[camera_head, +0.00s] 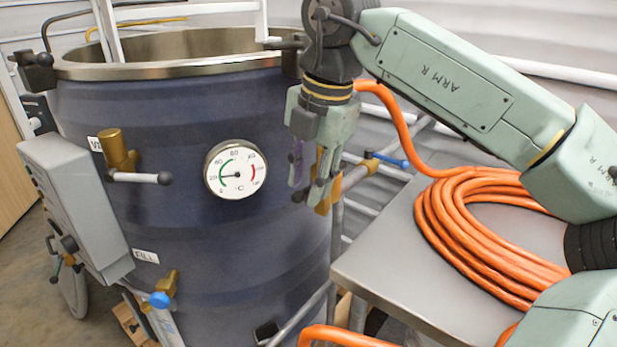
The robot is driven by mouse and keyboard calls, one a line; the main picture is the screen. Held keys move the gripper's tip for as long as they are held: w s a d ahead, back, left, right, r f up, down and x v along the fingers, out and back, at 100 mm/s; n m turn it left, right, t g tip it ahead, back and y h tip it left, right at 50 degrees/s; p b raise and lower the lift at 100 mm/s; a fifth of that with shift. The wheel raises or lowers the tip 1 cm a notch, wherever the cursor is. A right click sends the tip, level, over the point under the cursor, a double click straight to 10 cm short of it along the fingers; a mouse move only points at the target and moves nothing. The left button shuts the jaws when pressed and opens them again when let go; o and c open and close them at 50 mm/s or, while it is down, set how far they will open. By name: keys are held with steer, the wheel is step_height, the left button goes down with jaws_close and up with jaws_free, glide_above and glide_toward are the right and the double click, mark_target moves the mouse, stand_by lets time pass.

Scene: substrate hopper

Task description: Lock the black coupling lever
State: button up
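My gripper (308,192) points down in front of the right side of a dark blue tank (200,270). A brass fitting (334,190) sits right behind its fingers, which partly hide it. I cannot tell whether the fingers touch it or how far apart they are. A pipe with a blue-handled valve (385,160) runs right from there. No black coupling lever shows clearly; it may be hidden behind the gripper. A brass valve (118,150) on the tank's left has a grey lever with a dark tip (164,178), lying level.
A round dial gauge (236,171) is on the tank front. A coiled orange hose (450,230) lies on a grey table (385,265) at right, under my arm.

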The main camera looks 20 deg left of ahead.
step_height(320, 180, up, 12)
steer(key=d, duration=0.2)
steer(key=shift+s+f, duration=0.15)
steer(key=shift+s, duration=0.25)
steer(key=shift+s+d, duration=0.1)
